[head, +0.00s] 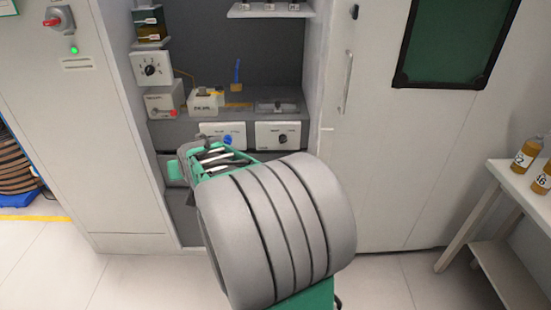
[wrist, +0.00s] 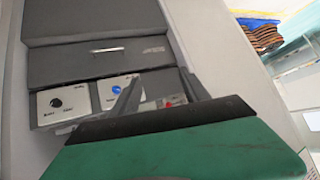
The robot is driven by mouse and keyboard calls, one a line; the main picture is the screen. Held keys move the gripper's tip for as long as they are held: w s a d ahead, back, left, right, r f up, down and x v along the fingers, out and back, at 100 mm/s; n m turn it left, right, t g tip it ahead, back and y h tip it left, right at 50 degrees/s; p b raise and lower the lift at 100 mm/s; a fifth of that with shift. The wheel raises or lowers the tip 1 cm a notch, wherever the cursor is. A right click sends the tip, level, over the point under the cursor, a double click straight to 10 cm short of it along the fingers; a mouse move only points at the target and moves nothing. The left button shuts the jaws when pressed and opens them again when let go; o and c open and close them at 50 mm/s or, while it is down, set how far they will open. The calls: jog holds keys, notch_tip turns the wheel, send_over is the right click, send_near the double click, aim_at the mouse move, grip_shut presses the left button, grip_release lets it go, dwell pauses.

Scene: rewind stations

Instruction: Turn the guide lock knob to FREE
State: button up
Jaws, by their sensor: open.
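Two white panels sit side by side on the front of the grey bench in the niche. The left one carries a blue knob (head: 228,139), the right one a black knob (head: 283,139). A third panel higher up on the left has a black dial (head: 150,70). The labels are too small to read, so I cannot tell which is the guide lock knob. My gripper (wrist: 160,92) is open and empty, apart from the knobs; my arm partly hides it in the head view.
A box with a red button (head: 173,113) stands on the bench's left. A red switch (head: 54,23) is on the left cabinet. A closed door with a handle (head: 346,82) is on the right. A white side table (head: 510,175) with bottles stands far right. Open floor lies between.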

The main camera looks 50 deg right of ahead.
jog(key=w+d+f+m+t+h+b, duration=0.1)
jog(key=d+f+b, duration=0.1)
jog(key=d+f, duration=0.35)
jog(key=w+d+f+m+h+b, duration=0.1)
jog(key=w+d+f+m+h, duration=0.1)
jog(key=d, duration=0.6)
jog(key=m+t+h+b, duration=0.2)
jog(key=m+h+b, duration=0.4)
jog(key=h, duration=0.1)
send_near(283, 141)
jog(key=w, duration=0.1)
jog(key=shift+g+h, duration=0.3)
jog(key=x, duration=0.8)
jog(key=shift+s+d+f+b, duration=0.1)
jog(key=shift+s+f+b, duration=0.05)
jog(key=shift+b, duration=0.15)
jog(key=shift+d, duration=0.15)
jog(key=shift+c, duration=0.4)
grip_shut()
